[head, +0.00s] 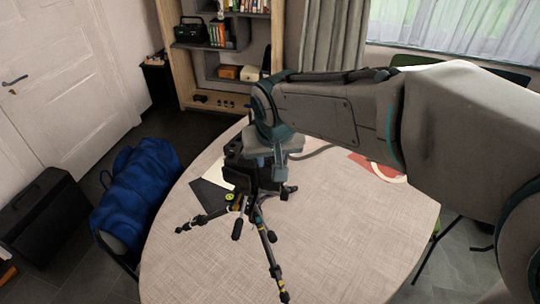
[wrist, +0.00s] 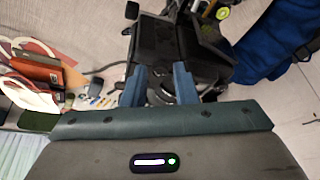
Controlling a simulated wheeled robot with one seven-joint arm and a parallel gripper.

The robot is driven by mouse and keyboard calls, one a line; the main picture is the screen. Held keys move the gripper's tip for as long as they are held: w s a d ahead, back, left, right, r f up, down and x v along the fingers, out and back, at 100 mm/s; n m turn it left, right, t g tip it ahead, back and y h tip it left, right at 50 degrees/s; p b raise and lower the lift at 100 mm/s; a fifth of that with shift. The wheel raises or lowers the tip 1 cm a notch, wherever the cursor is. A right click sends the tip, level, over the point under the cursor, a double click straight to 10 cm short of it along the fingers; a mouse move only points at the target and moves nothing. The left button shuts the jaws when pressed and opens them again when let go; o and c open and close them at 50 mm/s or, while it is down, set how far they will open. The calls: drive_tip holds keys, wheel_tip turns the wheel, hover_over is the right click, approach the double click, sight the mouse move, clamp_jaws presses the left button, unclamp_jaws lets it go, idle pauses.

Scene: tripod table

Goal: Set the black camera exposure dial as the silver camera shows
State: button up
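The black camera (head: 237,168) stands on a small tripod (head: 266,234) on the round table, partly hidden by my arm. My gripper (head: 264,172) points down at its top. In the wrist view, the camera's dark body (wrist: 160,42) lies just beyond the two blue fingers of my gripper (wrist: 160,88). The fingers are spread apart, with a dark round part (wrist: 160,93), perhaps the exposure dial, between them. I cannot tell whether they touch it. No dial marks are readable. I cannot make out the silver camera in either view.
The table (head: 330,235) is bare at its front and right. A red and white item (head: 378,167) lies at its back right, and dark and white sheets (head: 212,190) lie beside the tripod. Shelves (head: 225,60) stand behind.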

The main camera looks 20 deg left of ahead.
clamp_jaws()
drive_tip(key=shift+n, duration=0.3)
drive_tip(key=n, duration=0.1)
drive_tip(key=n+y, duration=0.1)
drive_tip(key=n+g, duration=0.1)
drive_tip(key=shift+w+d+n, duration=0.2)
drive_tip(key=shift+w+n, duration=0.05)
drive_tip(key=shift+n, duration=0.05)
drive_tip(key=shift+w+n+g+y+b, duration=0.1)
drive_tip(key=shift+n+g+y+b, duration=0.6)
drive_tip(key=shift+n, duration=1)
unclamp_jaws()
